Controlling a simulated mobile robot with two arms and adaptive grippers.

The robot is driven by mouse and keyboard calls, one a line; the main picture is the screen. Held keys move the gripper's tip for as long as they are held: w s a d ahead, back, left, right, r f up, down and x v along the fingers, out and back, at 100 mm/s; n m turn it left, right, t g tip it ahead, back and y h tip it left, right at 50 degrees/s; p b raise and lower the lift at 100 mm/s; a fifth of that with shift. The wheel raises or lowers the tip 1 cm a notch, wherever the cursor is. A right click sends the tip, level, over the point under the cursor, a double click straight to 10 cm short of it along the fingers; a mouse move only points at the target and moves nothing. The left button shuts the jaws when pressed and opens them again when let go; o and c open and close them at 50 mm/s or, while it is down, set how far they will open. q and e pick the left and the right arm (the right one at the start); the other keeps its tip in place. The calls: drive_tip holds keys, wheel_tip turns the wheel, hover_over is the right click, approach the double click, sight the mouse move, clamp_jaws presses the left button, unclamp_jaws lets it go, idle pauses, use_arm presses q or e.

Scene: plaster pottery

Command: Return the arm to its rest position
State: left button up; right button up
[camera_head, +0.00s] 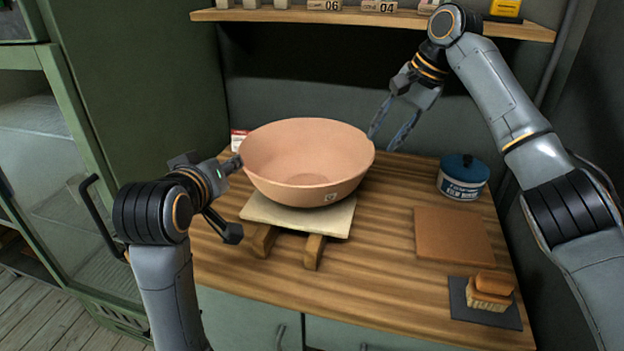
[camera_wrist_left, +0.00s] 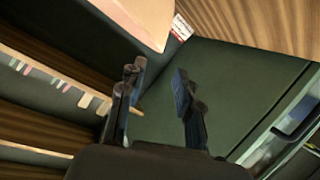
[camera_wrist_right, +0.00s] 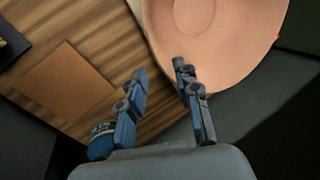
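A wide terracotta-coloured bowl (camera_head: 307,160) stands upright on a pale square slab (camera_head: 297,216), which rests on wooden blocks on the workbench. My left gripper (camera_head: 237,198) is open and empty at the bowl's left side; I cannot tell whether it touches the wall. In the left wrist view its fingers (camera_wrist_left: 158,95) are apart with nothing between them. My right gripper (camera_head: 388,122) is open and empty, raised by the bowl's right rim. In the right wrist view its fingers (camera_wrist_right: 160,85) are apart, and the bowl (camera_wrist_right: 215,40) lies beyond them.
On the bench (camera_head: 375,245) at right are a blue-lidded tin (camera_head: 463,177), a brown square board (camera_head: 453,235) and a brush (camera_head: 490,290) on a dark mat. A shelf (camera_head: 385,17) with small items hangs behind. A green cabinet (camera_head: 130,90) stands at left.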

drive_tip(key=shift+v, duration=0.9)
